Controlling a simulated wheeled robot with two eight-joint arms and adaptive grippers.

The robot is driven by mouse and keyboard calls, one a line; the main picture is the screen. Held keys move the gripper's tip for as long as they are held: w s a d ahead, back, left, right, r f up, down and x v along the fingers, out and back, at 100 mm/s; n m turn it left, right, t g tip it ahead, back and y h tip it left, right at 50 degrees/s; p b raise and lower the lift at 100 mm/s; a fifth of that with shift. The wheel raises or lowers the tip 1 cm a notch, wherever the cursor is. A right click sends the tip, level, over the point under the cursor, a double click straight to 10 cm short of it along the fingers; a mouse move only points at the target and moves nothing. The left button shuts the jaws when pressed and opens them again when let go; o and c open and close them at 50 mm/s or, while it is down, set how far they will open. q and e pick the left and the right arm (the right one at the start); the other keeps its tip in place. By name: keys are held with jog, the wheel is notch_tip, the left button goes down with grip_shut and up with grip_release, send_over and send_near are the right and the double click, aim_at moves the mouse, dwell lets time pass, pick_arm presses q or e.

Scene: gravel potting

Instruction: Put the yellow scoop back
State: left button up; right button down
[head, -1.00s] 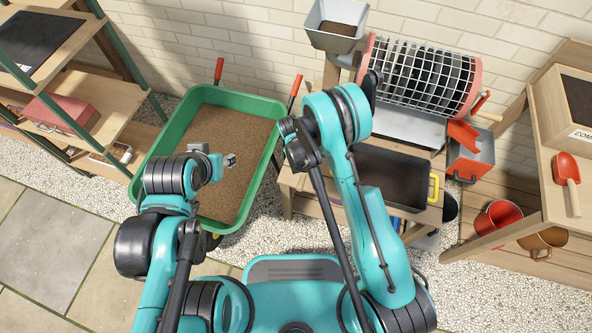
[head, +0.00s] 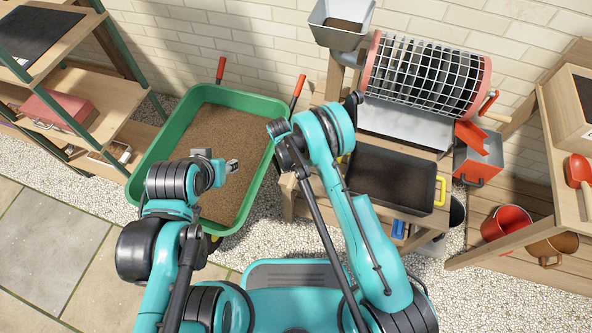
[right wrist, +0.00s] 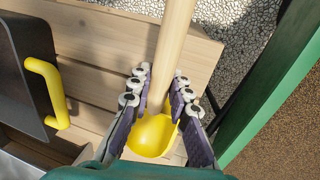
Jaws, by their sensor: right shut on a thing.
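The yellow scoop (right wrist: 153,136) shows in the right wrist view, with a pale wooden handle (right wrist: 174,45) running up the picture. My right gripper (right wrist: 156,88) is shut on this handle, just by the bowl, with a finger on each side. The scoop is over the wooden bench planks (right wrist: 105,48); I cannot tell whether it touches them. In the head view my right arm hides the scoop and the right gripper. My left gripper (head: 232,166) is over the soil-filled green wheelbarrow (head: 139,172); its jaws are too small to read.
A dark soil tray (head: 395,180) with a yellow handle (head: 440,190) is on the bench, right of my right arm. A wire drum sieve (head: 425,75) stands behind it. A red scoop (head: 578,170) lies on the right shelf. The wheelbarrow is close left of the bench.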

jog(key=c, duration=1.4)
grip_release()
jog(key=shift+f, duration=0.1)
jog(key=shift+p+v, duration=2.15)
jog(key=shift+v, duration=4.1)
